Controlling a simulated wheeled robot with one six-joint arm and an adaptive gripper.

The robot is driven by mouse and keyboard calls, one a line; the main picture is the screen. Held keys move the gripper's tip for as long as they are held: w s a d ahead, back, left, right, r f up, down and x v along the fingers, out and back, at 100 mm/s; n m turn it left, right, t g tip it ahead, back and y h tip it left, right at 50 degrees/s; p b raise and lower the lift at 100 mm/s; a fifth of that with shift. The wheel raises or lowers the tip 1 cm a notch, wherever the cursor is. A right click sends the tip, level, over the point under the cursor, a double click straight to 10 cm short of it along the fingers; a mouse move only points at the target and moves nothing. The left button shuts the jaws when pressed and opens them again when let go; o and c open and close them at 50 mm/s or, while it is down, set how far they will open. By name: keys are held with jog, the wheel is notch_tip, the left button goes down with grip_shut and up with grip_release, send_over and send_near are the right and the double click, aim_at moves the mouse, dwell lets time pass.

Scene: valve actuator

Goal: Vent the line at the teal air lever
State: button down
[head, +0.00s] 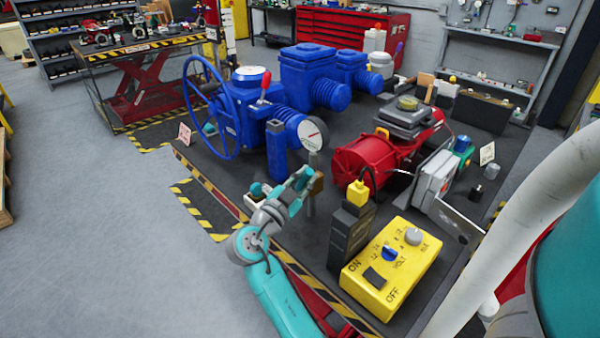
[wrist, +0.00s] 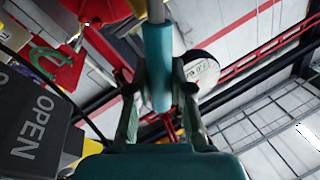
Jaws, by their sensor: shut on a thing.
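In the wrist view the teal air lever (wrist: 158,55) is a teal cylindrical grip on a pale grey rod that runs up out of the picture. My gripper (wrist: 159,92) has one finger on each side of the teal grip and is shut on it. In the head view my gripper (head: 304,178) is at the near edge of the dark bench, just below a round white gauge (head: 313,133). The gauge also shows behind the right finger in the wrist view (wrist: 203,70). The lever cannot be made out clearly in the head view, where my gripper and wrist overlap that spot.
A blue valve with a large handwheel (head: 211,108) stands left of my gripper. A red motor (head: 365,160) is to the right. A yellow switch box (head: 391,268) and a dark block (head: 350,238) stand nearer, right of my arm. The grey floor at left is open.

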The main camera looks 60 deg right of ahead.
jog(key=s+f+m+g, duration=0.2)
jog(key=f+m, duration=0.1)
jog(key=m, duration=0.4)
jog(key=s+a+f+m+g+h, duration=0.1)
jog(key=f+m, duration=0.3)
jog(key=m, duration=0.4)
jog(key=shift+s+f+m+g, duration=0.25)
jog(key=shift+s+m+g, duration=0.05)
jog(key=shift+s+g, duration=0.45)
jog(key=c, duration=1)
grip_release()
jog(key=shift+g, duration=0.25)
jog(key=shift+a, duration=0.1)
jog(key=v, duration=1.2)
